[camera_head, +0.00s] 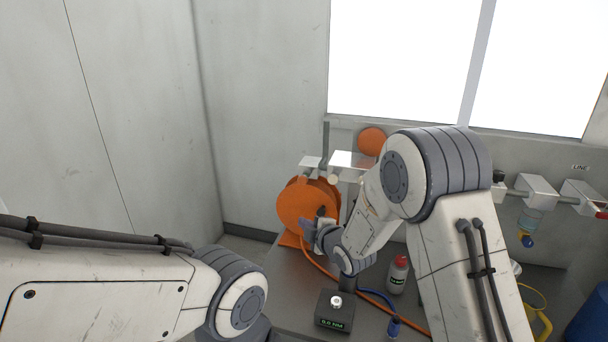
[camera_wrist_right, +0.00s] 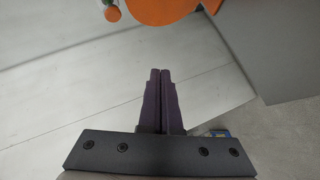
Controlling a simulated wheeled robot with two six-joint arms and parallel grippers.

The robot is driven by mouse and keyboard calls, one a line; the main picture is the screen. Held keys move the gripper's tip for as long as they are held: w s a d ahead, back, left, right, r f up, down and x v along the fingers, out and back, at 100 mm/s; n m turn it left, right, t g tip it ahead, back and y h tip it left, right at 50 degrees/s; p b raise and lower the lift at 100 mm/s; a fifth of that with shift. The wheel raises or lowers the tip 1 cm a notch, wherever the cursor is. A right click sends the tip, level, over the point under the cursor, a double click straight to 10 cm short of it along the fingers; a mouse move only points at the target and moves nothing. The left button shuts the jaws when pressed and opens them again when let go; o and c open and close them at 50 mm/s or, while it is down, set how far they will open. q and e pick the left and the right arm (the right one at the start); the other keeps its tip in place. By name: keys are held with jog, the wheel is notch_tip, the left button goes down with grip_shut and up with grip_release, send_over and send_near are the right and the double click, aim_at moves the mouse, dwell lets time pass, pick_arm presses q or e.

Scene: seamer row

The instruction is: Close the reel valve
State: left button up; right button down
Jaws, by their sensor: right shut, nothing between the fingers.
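The orange hose reel (camera_head: 300,205) stands on the grey bench in the head view, left of my right arm. Part of its orange rim shows at the top of the right wrist view (camera_wrist_right: 158,10). A small orange and green part (camera_wrist_right: 111,10) shows beside it there; I cannot tell whether it is the reel valve or how it is set. My right gripper (camera_head: 310,228) is in front of the reel's lower right side. In the wrist view its dark fingers (camera_wrist_right: 160,72) are together with nothing between them. My left gripper is out of view.
The grey bench (camera_head: 285,285) carries a black box with a green display (camera_head: 335,312), a red-capped bottle (camera_head: 398,275) and orange and blue hoses. Wall piping with a red handle (camera_head: 601,214) is at the right. A blue drum (camera_head: 590,318) stands at the lower right.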

aim_at(306, 182)
pick_arm(q)
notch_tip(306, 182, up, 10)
jog(key=p, duration=0.8)
jog(key=shift+p, duration=0.35)
pick_arm(e)
jog(key=w+n+t, duration=0.1)
jog(key=w, duration=0.4)
jog(key=w+r+n+t+y, duration=0.1)
jog(key=w, duration=0.5)
jog(key=w+n+t+y, duration=0.1)
jog(key=w, duration=0.4)
jog(key=shift+w+d+r+n, duration=0.2)
jog(key=shift+d+r+n, duration=0.1)
jog(key=shift+n, duration=0.1)
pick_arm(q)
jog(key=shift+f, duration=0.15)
